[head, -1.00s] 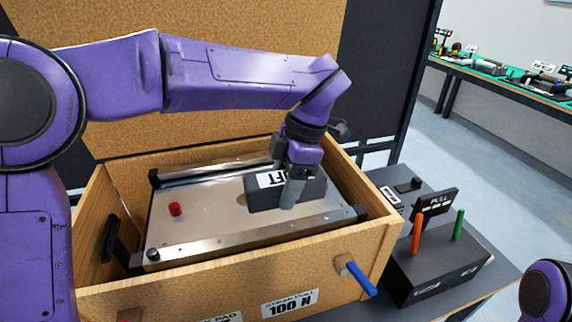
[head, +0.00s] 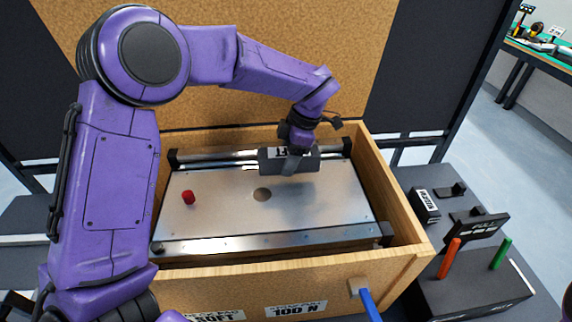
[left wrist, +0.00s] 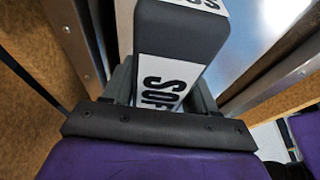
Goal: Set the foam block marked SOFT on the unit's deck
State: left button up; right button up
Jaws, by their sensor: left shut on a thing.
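The foam block (head: 270,162) is dark grey with a white SOFT label. My left gripper (head: 292,163) is shut on it, over the rear part of the unit's deck. The block also fills the middle of the left wrist view (left wrist: 185,48), between the fingers, with its label showing. The deck (head: 225,205) is a flat metal plate with rails at front and back, inside a wooden crate (head: 400,215). In the head view I cannot tell whether the block touches the deck. My right gripper is out of view.
A small red knob (head: 188,197) stands on the deck's left, and a round hole (head: 262,194) shows near its middle. A blue handle (head: 370,305) sticks out of the crate's front. A dark box with orange and green levers (head: 470,285) stands to the right.

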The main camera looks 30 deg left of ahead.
pick_arm(q)
jog(key=p+x, duration=0.1)
jog(key=x, duration=0.2)
jog(key=shift+a, duration=0.2)
jog(key=shift+f, duration=0.35)
jog(key=shift+w+f, duration=0.2)
jog(key=shift+w, duration=0.05)
jog(key=o, duration=1.1)
jog(key=shift+s, duration=0.1)
jog(key=shift+c, duration=0.2)
jog(key=shift+r, duration=0.15)
jog(key=v, duration=1.2)
jog(key=shift+b, duration=0.4)
